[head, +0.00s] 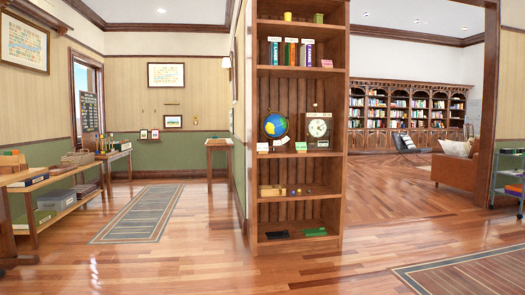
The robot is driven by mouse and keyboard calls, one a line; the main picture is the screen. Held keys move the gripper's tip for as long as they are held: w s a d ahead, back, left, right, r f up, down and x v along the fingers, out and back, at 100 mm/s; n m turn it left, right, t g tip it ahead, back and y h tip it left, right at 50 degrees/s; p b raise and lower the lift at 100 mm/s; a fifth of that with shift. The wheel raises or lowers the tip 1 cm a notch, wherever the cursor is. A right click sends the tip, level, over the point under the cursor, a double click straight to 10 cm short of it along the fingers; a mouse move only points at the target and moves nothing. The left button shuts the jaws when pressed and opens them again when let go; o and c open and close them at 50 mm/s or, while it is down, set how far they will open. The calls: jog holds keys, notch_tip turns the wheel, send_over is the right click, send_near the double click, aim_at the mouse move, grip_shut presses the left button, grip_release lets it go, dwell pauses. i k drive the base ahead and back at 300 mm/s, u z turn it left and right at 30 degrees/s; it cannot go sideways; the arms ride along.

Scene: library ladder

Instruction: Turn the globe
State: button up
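The globe (276,125) is small, blue with yellow and green land. It stands on the middle shelf of a tall wooden bookcase (342,150) in the centre of the head view. A clock (318,127) with a pale face stands just to its right. Small cards lie at the shelf's front edge below the globe. My gripper is not in view.
Open wooden floor (200,265) lies before the bookcase. A striped rug (140,213) lies at left and another rug (475,272) at front right. Tables with boxes line the left wall. A brown armchair (456,168) and a cart (507,180) stand at right.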

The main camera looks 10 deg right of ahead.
aim_at(275, 126)
jog(key=u, duration=0.25)
jog(key=i, duration=2.8)
jog(key=z, duration=0.5)
jog(key=i, duration=1.85)
jog(key=z, duration=0.65)
